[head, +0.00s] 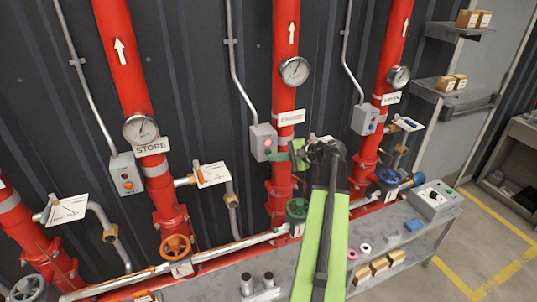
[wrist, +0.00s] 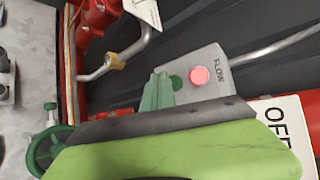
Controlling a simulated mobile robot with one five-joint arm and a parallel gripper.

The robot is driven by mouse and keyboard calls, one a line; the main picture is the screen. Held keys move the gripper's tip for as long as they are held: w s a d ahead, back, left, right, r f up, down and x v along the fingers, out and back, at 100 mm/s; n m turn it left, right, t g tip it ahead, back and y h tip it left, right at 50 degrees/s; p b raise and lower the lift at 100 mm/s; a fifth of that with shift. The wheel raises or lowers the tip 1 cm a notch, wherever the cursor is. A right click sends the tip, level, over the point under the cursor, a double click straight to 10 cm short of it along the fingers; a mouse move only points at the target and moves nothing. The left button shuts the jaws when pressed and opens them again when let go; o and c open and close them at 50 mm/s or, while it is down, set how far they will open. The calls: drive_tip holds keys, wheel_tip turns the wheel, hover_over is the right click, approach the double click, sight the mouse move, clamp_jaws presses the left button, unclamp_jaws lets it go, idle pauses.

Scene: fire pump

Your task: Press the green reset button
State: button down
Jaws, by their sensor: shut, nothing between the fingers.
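In the head view the button (head: 267,154) is below the lamp. My gripper (wrist: 157,92) is shut and empty. Its green tip appears right beside the button in the wrist view. I cannot tell whether it touches. In the head view my gripper (head: 290,152) is just right of the box.
Red pipes with gauges (head: 294,71) rise along the dark wall. A green valve wheel (head: 297,210) is below the box. A grey bench (head: 330,240) stands in front, with a control box (head: 434,199) at its right end.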

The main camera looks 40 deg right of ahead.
drive_tip(key=shift+w, duration=0.1)
drive_tip(key=shift+w+d, duration=0.15)
drive_tip(key=shift+w, duration=0.15)
drive_tip(key=shift+w+d, duration=0.2)
drive_tip(key=shift+w, duration=0.3)
idle(0.7)
drive_tip(key=shift+s, duration=0.1)
drive_tip(key=shift+s+a, duration=0.35)
drive_tip(key=shift+s, duration=0.45)
drive_tip(key=s, duration=0.1)
drive_tip(key=s+a, duration=0.1)
drive_tip(key=s, duration=0.2)
drive_tip(key=shift+s+a, duration=0.35)
drive_tip(key=shift+a, duration=0.05)
idle(0.6)
